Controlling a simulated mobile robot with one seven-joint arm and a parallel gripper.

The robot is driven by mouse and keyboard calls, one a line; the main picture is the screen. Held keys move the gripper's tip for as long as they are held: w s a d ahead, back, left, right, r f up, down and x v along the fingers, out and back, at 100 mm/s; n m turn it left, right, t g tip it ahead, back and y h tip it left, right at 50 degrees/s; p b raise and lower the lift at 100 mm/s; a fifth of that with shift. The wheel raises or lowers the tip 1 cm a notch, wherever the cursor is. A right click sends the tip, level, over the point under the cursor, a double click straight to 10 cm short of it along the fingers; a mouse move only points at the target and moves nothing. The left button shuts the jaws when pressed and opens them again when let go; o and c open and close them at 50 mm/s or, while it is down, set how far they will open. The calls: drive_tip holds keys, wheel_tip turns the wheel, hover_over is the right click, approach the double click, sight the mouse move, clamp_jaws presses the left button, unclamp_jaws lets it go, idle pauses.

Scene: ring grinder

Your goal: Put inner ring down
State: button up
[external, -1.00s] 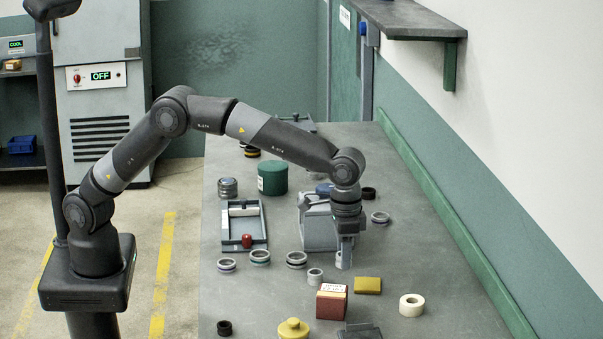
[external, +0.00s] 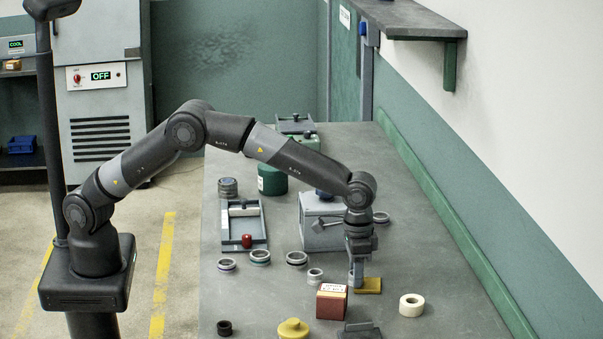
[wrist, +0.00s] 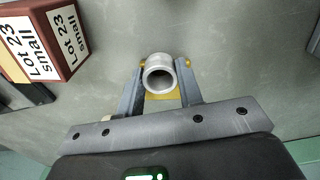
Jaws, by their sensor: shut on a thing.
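My gripper (wrist: 163,72) is shut on a small plain metal ring, the inner ring (wrist: 158,82), which sits between the two fingertips with its open end facing the wrist camera. In the external view my gripper (external: 357,280) points down at the near edge of a flat yellow block (external: 370,286). The ring is hard to make out there. In the wrist view part of the yellow block (wrist: 163,95) shows behind the ring, between the fingers. I cannot tell whether the ring touches anything below.
A red-brown box (external: 332,302) labelled "Lot 23 small" stands just left of my gripper. A small ring (external: 315,275) and several larger rings (external: 297,259) lie to the left. A grey machine (external: 320,225) stands behind. A white roll (external: 412,305) lies right, with bare table around it.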

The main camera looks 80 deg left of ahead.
drive_tip(key=o, duration=1.1)
wheel_tip(320, 180, up, 12)
drive_tip(key=s+a+r+t, duration=0.3)
drive_tip(key=s+a+r, duration=1.2)
drive_tip(key=s+a, duration=0.25)
drive_tip(key=shift+s+a+f+t, duration=0.45)
drive_tip(key=shift+s+a+f, duration=0.9)
drive_tip(key=shift+s, duration=2.9)
drive_tip(key=shift+s+a+f+t, duration=0.4)
drive_tip(key=shift+s+a+f, duration=0.95)
drive_tip(key=shift+s, duration=2.9)
drive_tip(key=shift+s+a+f+t, duration=0.45)
drive_tip(key=shift+s+a+f, duration=0.9)
drive_tip(key=shift+s, duration=2.9)
drive_tip(key=shift+a+r, duration=0.2)
drive_tip(key=shift+r, duration=0.05)
